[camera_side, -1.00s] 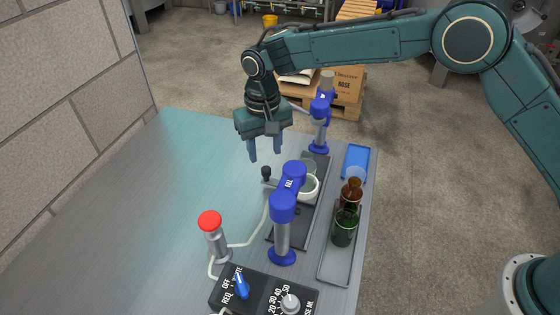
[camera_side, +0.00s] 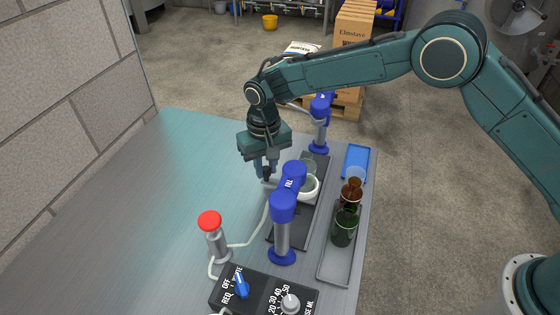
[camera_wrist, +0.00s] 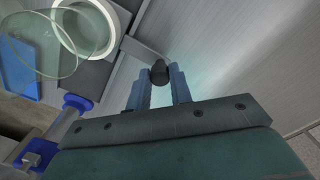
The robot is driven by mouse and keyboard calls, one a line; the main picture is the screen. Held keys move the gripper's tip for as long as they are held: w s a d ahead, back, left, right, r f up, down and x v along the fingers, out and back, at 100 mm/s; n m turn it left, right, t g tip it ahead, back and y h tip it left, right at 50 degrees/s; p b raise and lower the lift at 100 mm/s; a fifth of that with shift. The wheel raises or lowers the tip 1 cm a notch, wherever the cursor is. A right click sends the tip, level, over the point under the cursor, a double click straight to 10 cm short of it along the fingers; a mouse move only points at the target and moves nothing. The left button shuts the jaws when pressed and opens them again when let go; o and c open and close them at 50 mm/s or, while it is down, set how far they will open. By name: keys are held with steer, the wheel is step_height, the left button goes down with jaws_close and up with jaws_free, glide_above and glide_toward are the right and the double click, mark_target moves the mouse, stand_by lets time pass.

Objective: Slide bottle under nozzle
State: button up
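A pale glass bottle (camera_side: 308,164) stands at a white ring holder (camera_side: 312,188) on a dark track; the blue filler head (camera_side: 291,172) partly hides both in the side view. The clear glass (camera_wrist: 60,42) and white ring (camera_wrist: 112,22) also show at upper left in the wrist view. A black knob (camera_side: 267,173) sits left of the holder. My gripper (camera_side: 266,170) points down with its fingers at the knob's two sides. In the wrist view, the knob (camera_wrist: 159,72) is between the fingertips, which look closed onto it.
A second blue post (camera_side: 319,140) stands behind. A grey tray (camera_side: 337,265) with green and brown bottles and a blue tray (camera_side: 355,157) lie to the right. A red-topped button post (camera_side: 210,223) and a control box (camera_side: 262,294) stand in front. The left table is clear.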

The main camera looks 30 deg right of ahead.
jaws_close()
steer(key=shift+s+a, duration=3.7)
steer(key=shift+a, duration=0.1)
steer(key=o, duration=0.6)
jaws_free()
steer(key=shift+o, duration=0.4)
steer(key=shift+d+r, duration=0.1)
steer(key=shift+r, duration=0.05)
